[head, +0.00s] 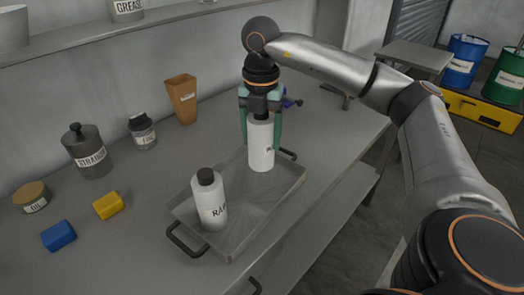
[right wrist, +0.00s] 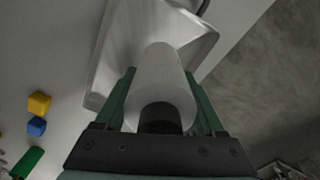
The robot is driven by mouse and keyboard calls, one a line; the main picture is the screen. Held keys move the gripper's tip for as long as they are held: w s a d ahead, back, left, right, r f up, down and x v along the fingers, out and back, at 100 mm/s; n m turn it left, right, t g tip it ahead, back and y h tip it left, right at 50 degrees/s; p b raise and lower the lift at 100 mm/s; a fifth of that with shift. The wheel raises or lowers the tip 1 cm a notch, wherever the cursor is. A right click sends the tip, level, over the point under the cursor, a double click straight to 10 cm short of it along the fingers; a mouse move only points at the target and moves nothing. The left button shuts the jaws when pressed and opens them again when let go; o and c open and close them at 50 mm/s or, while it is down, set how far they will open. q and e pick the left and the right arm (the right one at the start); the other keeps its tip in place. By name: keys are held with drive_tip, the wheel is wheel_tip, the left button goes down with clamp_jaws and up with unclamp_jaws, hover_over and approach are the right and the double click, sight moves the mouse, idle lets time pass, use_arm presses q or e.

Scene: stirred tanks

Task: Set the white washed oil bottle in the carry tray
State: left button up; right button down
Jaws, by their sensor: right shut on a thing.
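My right gripper (head: 260,125) points down and is shut on a white bottle with a dark cap (head: 261,147). The bottle is upright at the far end of the grey metal carry tray (head: 240,240); I cannot tell whether its base touches the tray floor. Its label is mostly turned away. A second white bottle, with a black cap and a label starting "RA" (head: 210,203), stands upright in the near part of the tray. In the right wrist view the held bottle (right wrist: 162,80) lies between the green fingers, over the tray (right wrist: 100,82). My left gripper is not seen.
Left of the tray on the bench are a strainer pot (head: 88,155), a small dark-lidded jar (head: 143,132), an orange-brown cup (head: 182,98), an oil jar (head: 32,197), a yellow block (head: 108,205) and a blue block (head: 58,235). A blue object (head: 291,100) lies behind the gripper.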

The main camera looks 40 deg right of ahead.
sight(263, 140)
drive_tip(key=f, duration=0.1)
drive_tip(key=w+d+f, duration=0.1)
drive_tip(key=d+f, duration=0.1)
drive_tip(key=shift+w+f, duration=0.1)
drive_tip(key=shift+w, duration=0.3)
drive_tip(key=shift+w+d+f, duration=0.1)
drive_tip(key=shift+f, duration=0.8)
drive_tip(key=shift+w+d+f, duration=0.1)
drive_tip(key=shift+f, duration=0.75)
drive_tip(key=shift+f, duration=0.2)
unclamp_jaws()
drive_tip(key=shift+s, duration=0.1)
wheel_tip(263, 140, up, 12)
drive_tip(key=shift+r+p, duration=0.2)
drive_tip(key=shift+p, duration=0.15)
